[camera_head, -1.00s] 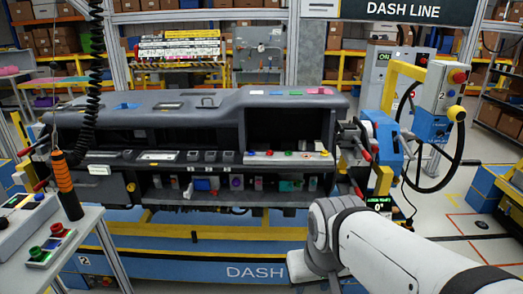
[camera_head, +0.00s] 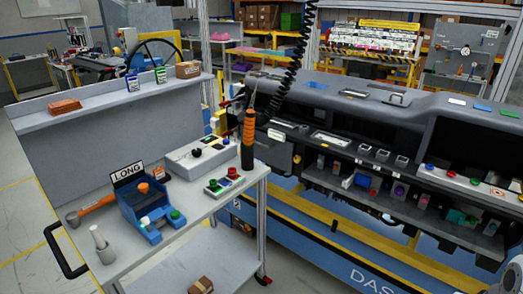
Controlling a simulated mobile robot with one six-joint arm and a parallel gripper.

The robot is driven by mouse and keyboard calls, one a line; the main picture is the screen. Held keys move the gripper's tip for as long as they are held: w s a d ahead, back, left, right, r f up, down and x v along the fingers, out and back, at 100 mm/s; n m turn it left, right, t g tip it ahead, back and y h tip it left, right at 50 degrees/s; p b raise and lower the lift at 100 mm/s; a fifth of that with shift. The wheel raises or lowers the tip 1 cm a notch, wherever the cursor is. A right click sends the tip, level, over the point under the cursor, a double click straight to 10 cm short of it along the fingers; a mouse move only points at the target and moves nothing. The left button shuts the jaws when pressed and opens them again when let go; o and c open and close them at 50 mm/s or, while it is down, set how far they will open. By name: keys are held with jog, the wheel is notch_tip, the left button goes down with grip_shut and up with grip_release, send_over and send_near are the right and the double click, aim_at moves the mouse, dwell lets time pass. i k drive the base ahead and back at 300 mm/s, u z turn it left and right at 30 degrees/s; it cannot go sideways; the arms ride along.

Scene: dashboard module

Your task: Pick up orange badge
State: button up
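I cannot tell for sure which thing is the orange badge.
The grey cart (camera_head: 218,205) also carries a white box (camera_head: 196,157), a button box (camera_head: 226,184) and an orange-handled tool (camera_head: 97,205). An orange-and-black driver (camera_head: 249,130) hangs by the cart's right edge. The dashboard (camera_head: 345,103) stands beyond it. Floor shows at lower left.

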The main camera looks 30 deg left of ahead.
aim_at(159, 173)
jog(key=u, duration=1.75)
jog(key=k, duration=0.3)
jog(key=z, duration=0.5)
jog(key=i, duration=1.3)
jog(key=u, duration=0.6)
jog(key=i, duration=1.05)
jog(key=u, duration=0.85)
